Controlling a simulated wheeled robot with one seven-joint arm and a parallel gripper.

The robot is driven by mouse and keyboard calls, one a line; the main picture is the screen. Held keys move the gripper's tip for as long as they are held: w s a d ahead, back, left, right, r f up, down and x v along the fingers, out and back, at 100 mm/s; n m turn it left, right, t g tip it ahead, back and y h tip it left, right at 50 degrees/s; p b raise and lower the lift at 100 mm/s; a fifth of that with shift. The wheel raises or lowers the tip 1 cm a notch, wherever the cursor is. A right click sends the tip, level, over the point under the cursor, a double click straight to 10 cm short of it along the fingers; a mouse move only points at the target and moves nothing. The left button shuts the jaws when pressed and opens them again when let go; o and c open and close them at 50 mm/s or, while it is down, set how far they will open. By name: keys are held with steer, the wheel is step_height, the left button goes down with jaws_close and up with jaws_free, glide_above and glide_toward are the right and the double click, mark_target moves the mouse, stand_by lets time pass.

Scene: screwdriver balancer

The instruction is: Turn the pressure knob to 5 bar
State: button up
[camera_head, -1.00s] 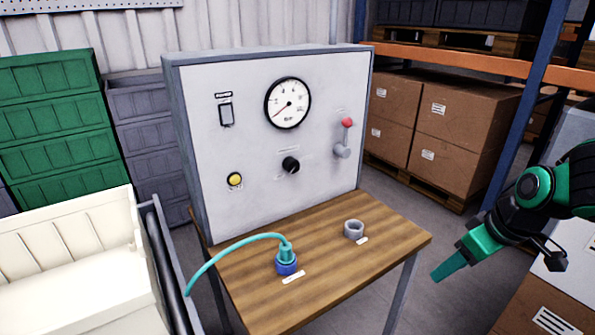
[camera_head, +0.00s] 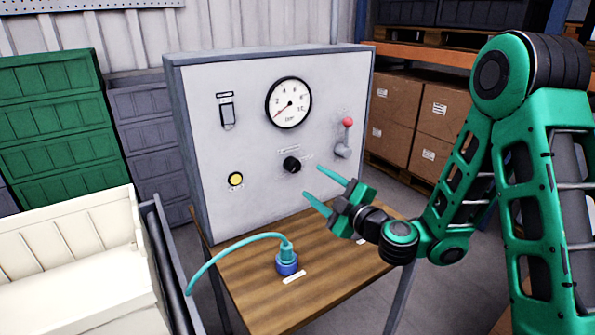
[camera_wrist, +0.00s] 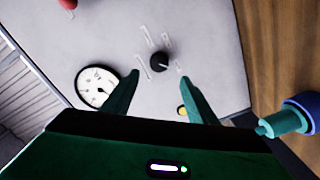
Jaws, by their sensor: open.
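The black pressure knob (camera_head: 292,165) sits on the light grey panel (camera_head: 236,150), below the round gauge (camera_head: 288,103). The gauge's red needle points to the lower left, near the low end of its scale. My gripper (camera_head: 310,184) is open and empty, in front of the panel and to the lower right of the knob, apart from it. In the wrist view the knob (camera_wrist: 159,62) shows beyond and between the two teal fingers (camera_wrist: 157,85). The gauge (camera_wrist: 97,87) is to its left there. The small print around the knob is unreadable.
A red-tipped lever (camera_head: 345,137) is on the panel right of the knob. A yellow button (camera_head: 236,179) and a switch (camera_head: 227,112) are to the left. A blue connector (camera_head: 286,263) with a teal hose stands on the wooden table (camera_head: 245,290) below.

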mark_target(296, 168)
steer(key=shift+x, duration=5.4)
steer(key=shift+w+d+f, duration=0.1)
steer(key=shift+d+f, duration=0.05)
steer(key=c, duration=1.1)
